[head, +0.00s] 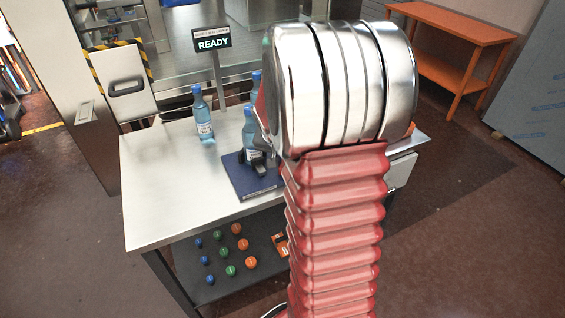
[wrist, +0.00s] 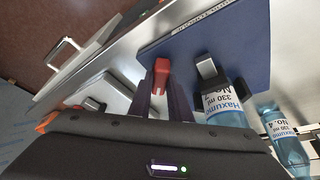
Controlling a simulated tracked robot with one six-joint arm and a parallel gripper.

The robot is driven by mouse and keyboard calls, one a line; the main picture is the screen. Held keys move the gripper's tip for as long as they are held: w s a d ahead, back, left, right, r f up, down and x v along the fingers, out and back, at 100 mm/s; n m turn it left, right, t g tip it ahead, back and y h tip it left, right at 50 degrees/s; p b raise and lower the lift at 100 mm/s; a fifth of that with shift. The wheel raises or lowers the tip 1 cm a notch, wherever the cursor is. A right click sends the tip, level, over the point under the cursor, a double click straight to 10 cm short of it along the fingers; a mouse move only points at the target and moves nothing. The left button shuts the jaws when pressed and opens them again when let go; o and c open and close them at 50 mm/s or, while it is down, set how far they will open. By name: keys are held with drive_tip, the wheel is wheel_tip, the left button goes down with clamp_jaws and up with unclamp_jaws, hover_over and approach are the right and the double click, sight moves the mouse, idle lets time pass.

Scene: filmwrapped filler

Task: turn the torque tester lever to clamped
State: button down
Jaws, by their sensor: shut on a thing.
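The torque tester shows in the head view as a dark blue base (head: 238,176) on the steel table, with a blue bottle (head: 252,130) standing at it. In the wrist view the blue base (wrist: 245,42) fills the upper middle, and a bottle labelled Haxuma (wrist: 222,104) stands beside a dark grey block (wrist: 208,72). The red lever (wrist: 161,68) sits between the two dark fingers of my gripper (wrist: 161,92), which is shut on it. In the head view my arm hides the gripper and lever. I cannot read the lever's setting.
More bottles stand on the steel table (head: 150,190), one at the left (head: 202,112). A sign reading READY (head: 212,43) rises behind. Coloured caps (head: 230,270) lie on the lower shelf. An orange bench (head: 455,25) is at the back right. The table's left part is clear.

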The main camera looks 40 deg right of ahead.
drive_tip(key=shift+w+a+m, duration=0.1)
drive_tip(key=shift+a+m, duration=0.05)
drive_tip(key=shift+m, duration=0.35)
drive_tip(key=c, duration=1.6)
unclamp_jaws()
drive_tip(key=shift+c, duration=0.2)
drive_tip(key=v, duration=1.3)
drive_tip(key=shift+r, duration=0.4)
